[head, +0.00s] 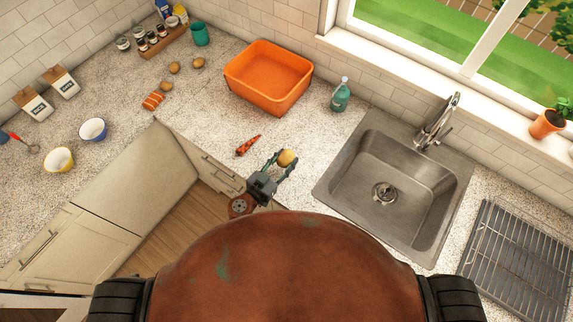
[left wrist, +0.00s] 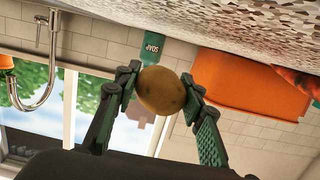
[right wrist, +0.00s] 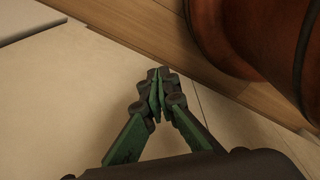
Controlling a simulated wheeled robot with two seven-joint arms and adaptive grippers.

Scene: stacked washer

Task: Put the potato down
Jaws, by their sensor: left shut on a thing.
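The potato (head: 288,158) is yellow-brown and held at the fingertips of my left gripper (head: 280,163), over the counter's front part between the carrot and the sink. In the left wrist view the potato (left wrist: 162,91) sits between the two green fingers of the left gripper (left wrist: 162,93), which are shut on it. That view is turned over, with the counter (left wrist: 250,25) at the top; the potato looks clear of it, but the height is hard to judge. My right gripper (right wrist: 160,82) has its fingertips together and holds nothing, in front of a pale cabinet surface.
A carrot (head: 248,145) lies left of the potato. An orange tub (head: 268,78) and a soap bottle (head: 341,95) stand behind. The sink (head: 395,185) is to the right. Several small foods lie farther left, including an orange striped piece (head: 153,101). Counter between carrot and tub is bare.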

